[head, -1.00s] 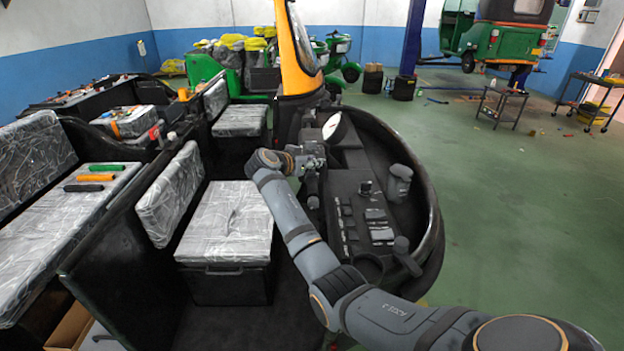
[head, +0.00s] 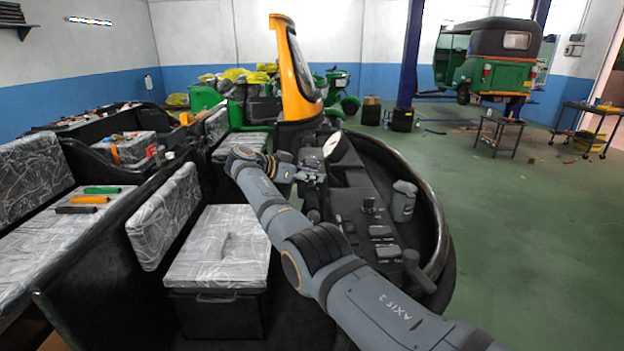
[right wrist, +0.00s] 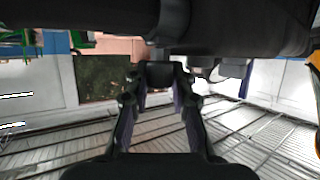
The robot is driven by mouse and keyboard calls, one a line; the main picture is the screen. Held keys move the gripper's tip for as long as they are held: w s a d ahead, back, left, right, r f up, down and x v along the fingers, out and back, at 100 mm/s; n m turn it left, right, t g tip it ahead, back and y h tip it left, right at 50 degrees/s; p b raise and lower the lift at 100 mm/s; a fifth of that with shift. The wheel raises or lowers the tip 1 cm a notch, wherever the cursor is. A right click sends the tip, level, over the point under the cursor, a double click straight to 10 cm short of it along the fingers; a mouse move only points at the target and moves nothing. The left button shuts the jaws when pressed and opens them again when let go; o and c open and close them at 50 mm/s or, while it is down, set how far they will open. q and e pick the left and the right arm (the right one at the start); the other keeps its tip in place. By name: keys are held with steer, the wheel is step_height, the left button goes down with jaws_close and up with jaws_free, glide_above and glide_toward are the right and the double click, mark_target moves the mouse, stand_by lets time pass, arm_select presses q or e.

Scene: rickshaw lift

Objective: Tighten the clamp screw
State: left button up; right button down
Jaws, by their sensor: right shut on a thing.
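My right gripper (head: 312,177) is at the steering column of the open vehicle, just below and left of a white round gauge (head: 336,147). In the right wrist view my right gripper (right wrist: 160,84) has its two fingers closing in on a small dark piece (right wrist: 160,70) under a thick dark bar (right wrist: 90,14). It is shut on this piece. The clamp screw cannot be told apart from the dark parts there, and the fingers partly hide it. My left gripper is not in view.
A dark console (head: 375,228) with switches and a grey cup-like part (head: 403,200) lies right of my arm. A plastic-wrapped seat (head: 222,246) is to the left. A yellow pillar (head: 292,70) rises behind the gripper. Green floor (head: 510,230) is open at right.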

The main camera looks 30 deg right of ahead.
stand_by(0.5)
steer(key=c, duration=1.1)
jaws_free()
steer(key=shift+c, duration=0.2)
